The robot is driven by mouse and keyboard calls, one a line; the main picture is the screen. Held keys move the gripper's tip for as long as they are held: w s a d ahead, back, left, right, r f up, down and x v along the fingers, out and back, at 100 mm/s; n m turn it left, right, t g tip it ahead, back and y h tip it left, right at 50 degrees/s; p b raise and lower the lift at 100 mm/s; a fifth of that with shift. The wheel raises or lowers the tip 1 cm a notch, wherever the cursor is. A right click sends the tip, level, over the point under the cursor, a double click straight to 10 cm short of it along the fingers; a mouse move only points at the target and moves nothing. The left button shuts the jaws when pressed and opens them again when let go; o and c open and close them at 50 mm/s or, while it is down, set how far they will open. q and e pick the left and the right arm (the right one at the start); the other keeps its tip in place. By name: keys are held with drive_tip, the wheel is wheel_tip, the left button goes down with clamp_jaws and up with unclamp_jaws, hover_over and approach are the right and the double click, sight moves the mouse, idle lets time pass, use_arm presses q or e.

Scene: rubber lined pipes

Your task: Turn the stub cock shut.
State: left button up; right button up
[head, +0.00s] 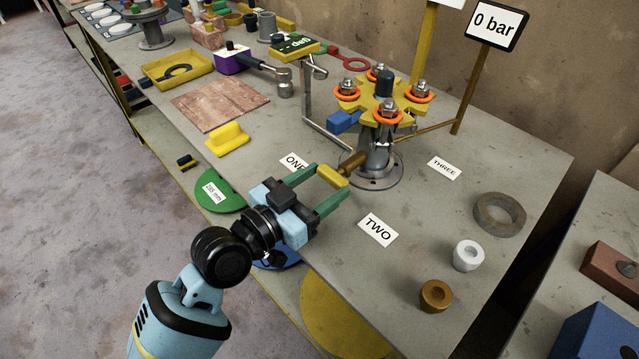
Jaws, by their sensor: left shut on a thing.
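The stub cock (354,163) is a brass stub low on the near side of the grey pipe stand (376,157). Its yellow handle (332,176) lies at the outer end of the stub, between the green fingers of my left gripper (329,181). My left gripper is shut on that handle, coming in from the lower left. The fingers cover part of the handle's ends. My right gripper is not in view.
A yellow star-shaped flange (384,103) with orange rings tops the stand. A gauge sign (495,25) reads "0 bar". Cards ONE, TWO (377,230) and THREE (444,168) lie around the base. A grey ring (499,214), white cup (467,255) and brass cup (436,295) stand right.

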use_arm(q)
drive_tip(key=o, duration=0.8)
drive_tip(key=shift+o, duration=1)
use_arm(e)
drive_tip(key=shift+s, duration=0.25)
use_arm(q)
drive_tip(key=v, duration=0.6)
drive_tip(key=shift+s+a, duration=0.15)
drive_tip(key=shift+a, duration=0.05)
drive_tip(key=shift+s+a, duration=0.4)
drive_tip(key=shift+s, duration=0.05)
drive_tip(key=shift+a, duration=0.1)
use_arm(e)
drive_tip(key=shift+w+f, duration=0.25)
use_arm(q)
drive_tip(key=shift+s, duration=0.1)
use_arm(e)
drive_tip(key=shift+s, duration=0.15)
